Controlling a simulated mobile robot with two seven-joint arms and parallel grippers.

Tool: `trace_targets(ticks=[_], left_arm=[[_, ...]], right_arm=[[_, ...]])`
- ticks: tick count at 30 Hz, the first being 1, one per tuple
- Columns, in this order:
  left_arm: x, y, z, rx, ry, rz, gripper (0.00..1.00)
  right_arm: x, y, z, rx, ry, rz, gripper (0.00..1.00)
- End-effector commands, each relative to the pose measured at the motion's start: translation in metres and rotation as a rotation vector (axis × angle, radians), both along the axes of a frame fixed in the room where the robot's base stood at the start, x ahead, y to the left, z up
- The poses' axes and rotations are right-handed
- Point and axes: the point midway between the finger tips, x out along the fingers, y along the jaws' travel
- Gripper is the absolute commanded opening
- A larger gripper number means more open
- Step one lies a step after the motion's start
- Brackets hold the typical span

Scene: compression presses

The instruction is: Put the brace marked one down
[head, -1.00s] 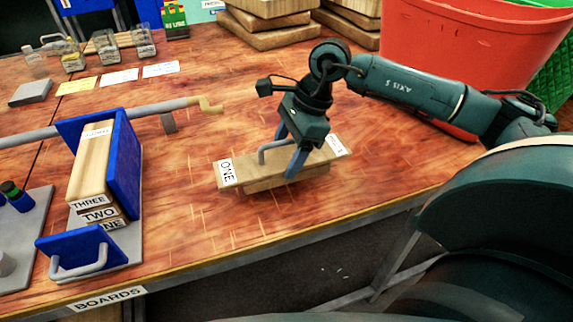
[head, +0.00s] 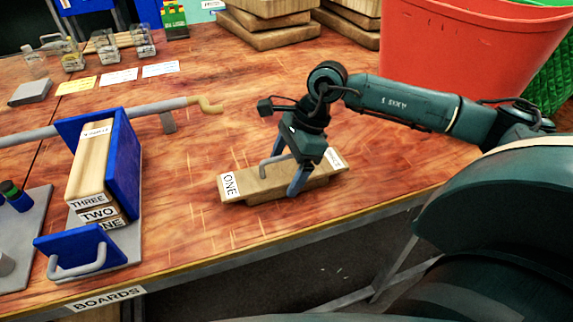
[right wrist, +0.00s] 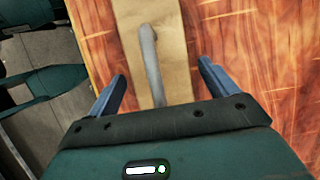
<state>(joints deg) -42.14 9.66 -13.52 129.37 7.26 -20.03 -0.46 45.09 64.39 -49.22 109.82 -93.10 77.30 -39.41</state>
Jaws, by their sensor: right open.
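The brace marked ONE (head: 255,190) is a wooden block with a grey bar handle and a white label at its left end. It lies on the table near the front edge. My right gripper (head: 285,173) is open, with its fingers around the brace's handle. In the right wrist view the grey handle (right wrist: 151,62) shows between the two spread fingers (right wrist: 160,85), touching neither. My left gripper is not in view.
At left, a blue press (head: 122,178) holds boards labelled THREE, TWO and ONE, with a grey bar (head: 150,110) reaching right. A red bin (head: 465,65) stands at back right. Stacked wooden boards (head: 268,38) stand at the back. The table between press and brace is clear.

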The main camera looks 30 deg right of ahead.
Motion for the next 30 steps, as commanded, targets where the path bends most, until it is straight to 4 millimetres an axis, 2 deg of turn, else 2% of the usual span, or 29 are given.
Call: trace_targets(ticks=[5, 8, 10, 21, 24, 30], left_arm=[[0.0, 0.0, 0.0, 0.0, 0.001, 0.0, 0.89], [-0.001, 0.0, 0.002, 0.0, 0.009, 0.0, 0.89], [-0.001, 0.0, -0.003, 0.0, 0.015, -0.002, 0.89], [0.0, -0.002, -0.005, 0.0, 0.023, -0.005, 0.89], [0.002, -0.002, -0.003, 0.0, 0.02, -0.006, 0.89], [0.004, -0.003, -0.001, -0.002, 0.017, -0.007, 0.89]], right_arm=[[0.0, 0.0, 0.001, 0.0, 0.0, 0.0, 0.85], [0.0, 0.0, 0.005, 0.0, 0.0, 0.0, 0.85], [0.0, -0.004, 0.011, -0.002, -0.002, -0.002, 0.85], [-0.007, -0.032, 0.083, -0.001, -0.004, -0.002, 0.85], [-0.008, -0.038, 0.098, -0.001, -0.003, -0.002, 0.85], [-0.01, -0.044, 0.112, 0.0, -0.001, 0.0, 0.85]])
